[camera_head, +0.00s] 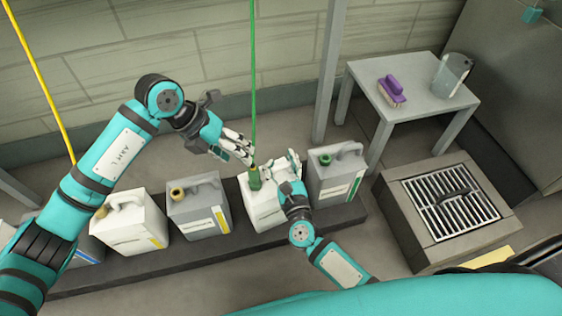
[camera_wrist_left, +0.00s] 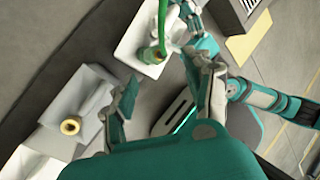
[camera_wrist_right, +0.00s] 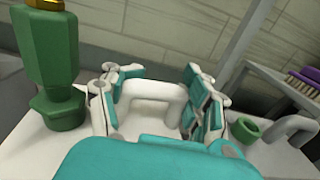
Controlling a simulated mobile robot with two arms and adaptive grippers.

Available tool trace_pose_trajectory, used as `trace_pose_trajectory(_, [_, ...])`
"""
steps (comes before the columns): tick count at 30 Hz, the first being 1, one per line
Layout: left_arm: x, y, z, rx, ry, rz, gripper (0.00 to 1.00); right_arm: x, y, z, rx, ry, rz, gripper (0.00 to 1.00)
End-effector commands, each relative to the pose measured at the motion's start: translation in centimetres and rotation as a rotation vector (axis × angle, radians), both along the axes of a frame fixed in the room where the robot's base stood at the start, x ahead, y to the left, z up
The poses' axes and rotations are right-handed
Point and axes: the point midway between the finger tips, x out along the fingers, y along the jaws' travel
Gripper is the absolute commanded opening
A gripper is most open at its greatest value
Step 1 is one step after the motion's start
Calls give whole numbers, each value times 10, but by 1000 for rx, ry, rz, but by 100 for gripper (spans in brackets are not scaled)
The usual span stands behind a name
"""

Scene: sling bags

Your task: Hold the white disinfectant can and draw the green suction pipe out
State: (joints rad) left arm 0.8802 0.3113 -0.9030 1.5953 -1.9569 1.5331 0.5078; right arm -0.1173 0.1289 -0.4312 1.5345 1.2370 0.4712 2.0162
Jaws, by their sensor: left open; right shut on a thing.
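The white can (camera_head: 262,214) with a green label stands on the dark ledge. The green suction pipe (camera_head: 253,80) hangs from above and ends in a green fitting (camera_head: 254,178) at the can's opening; the fitting also shows large in the right wrist view (camera_wrist_right: 50,62). My right gripper (camera_head: 285,167) is shut on the can's white handle (camera_wrist_right: 150,97). My left gripper (camera_head: 242,150) is open and empty, just left of the pipe and above the fitting. In the left wrist view the pipe and fitting (camera_wrist_left: 151,55) lie beyond its open fingers.
A grey can (camera_head: 200,212) and a white can with a yellow label (camera_head: 130,232) stand to the left. A grey can with a green cap (camera_head: 335,175) stands close right. A yellow pipe (camera_head: 42,80) hangs far left. A small table (camera_head: 420,105) holds a purple brush (camera_head: 391,90) and a clear jug (camera_head: 451,76).

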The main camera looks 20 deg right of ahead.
Motion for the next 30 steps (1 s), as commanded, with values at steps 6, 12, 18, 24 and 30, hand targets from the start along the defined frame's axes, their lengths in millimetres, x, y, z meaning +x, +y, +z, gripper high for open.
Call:
trace_pose_trajectory(6, [-3, -8, 0, 110, -271, -499, 52, 0, 0, 0, -1, 1, 1, 3])
trace_pose_trajectory(12, [-4, -10, 0, 173, -394, -769, 52, 0, 0, 0, -1, 1, 1, 3])
trace_pose_trajectory(18, [-4, -12, -7, 187, -421, -839, 52, 0, 0, -1, -1, 1, 1, 3])
trace_pose_trajectory(24, [-3, -19, -30, 185, -418, -835, 52, 0, 0, 0, -1, 1, 1, 3])
trace_pose_trajectory(30, [-1, -28, -58, 187, -418, -836, 52, 0, 0, 0, -1, 1, 1, 3])
